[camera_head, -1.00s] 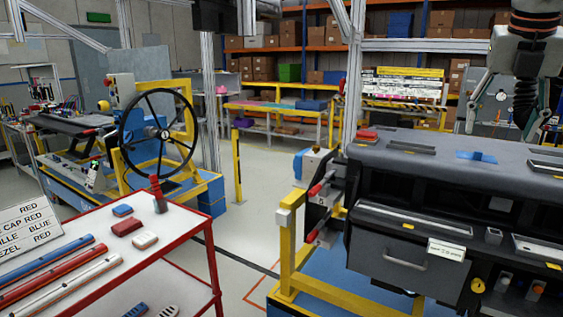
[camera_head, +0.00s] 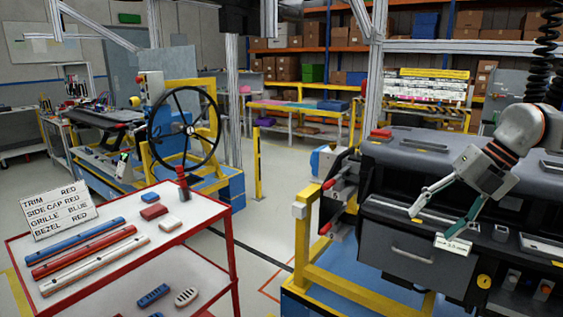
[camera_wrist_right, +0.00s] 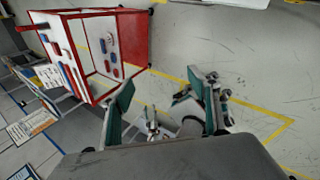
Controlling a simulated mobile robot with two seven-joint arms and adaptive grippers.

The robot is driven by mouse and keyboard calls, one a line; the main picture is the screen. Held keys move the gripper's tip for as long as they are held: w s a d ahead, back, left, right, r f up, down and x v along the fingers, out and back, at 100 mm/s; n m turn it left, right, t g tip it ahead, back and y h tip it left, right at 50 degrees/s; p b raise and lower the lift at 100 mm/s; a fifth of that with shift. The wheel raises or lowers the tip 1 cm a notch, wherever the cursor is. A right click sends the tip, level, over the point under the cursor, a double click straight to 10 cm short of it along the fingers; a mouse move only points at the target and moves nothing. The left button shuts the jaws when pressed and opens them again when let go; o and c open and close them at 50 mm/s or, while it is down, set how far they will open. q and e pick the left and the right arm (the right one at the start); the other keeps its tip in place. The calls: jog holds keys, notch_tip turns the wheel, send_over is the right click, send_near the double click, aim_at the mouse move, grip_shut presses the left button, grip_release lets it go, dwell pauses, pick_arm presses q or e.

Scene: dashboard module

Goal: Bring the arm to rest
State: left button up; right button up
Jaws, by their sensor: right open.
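My right arm comes in from the upper right of the head view. Its right gripper (camera_head: 432,227) is open, with nothing between its two spread fingers. It hangs in front of the dark dashboard module (camera_head: 410,157), with its fingertips over the drawer front and one overlapping the white label (camera_head: 454,246). I cannot tell whether it touches. In the right wrist view, the open fingers with green pads (camera_wrist_right: 165,100) frame bare floor and some blurred parts. My left gripper is not in view.
A red-framed cart (camera_head: 200,205) at the lower left holds coloured trim strips, small parts and a sign (camera_head: 60,210). A yellow frame (camera_head: 300,250) borders the dashboard module. A steering wheel (camera_head: 183,128) stands on a fixture behind. Open floor lies between cart and module.

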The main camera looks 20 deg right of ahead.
jog(key=w+a+f+m+t+y, duration=0.1)
jog(key=a+f+m+t+y, duration=0.3)
jog(key=a+f, duration=0.7)
jog(key=w+a+f+m+t+y, duration=0.15)
jog(key=a+f+m+t, duration=0.4)
jog(key=f, duration=0.85)
jog(key=s+a+f+m+g+h, duration=0.1)
jog(key=s+a+f+m+h, duration=0.1)
jog(key=s+a+f+m, duration=0.2)
jog(key=s+a+f+m+h, duration=0.3)
jog(key=s+a+f+m, duration=0.2)
jog(key=f, duration=0.5)
jog(key=s+a+f+m+g+h, duration=0.1)
jog(key=s+a+f+m+h, duration=0.1)
jog(key=s+a+f+m, duration=0.2)
jog(key=s+f+m, duration=0.2)
jog(key=s+f, duration=0.1)
jog(key=f, duration=0.1)
jog(key=shift+s+a+g, duration=0.15)
jog(key=shift+a+g, duration=0.2)
jog(key=shift+f+h, duration=0.1)
jog(key=shift+h, duration=0.15)
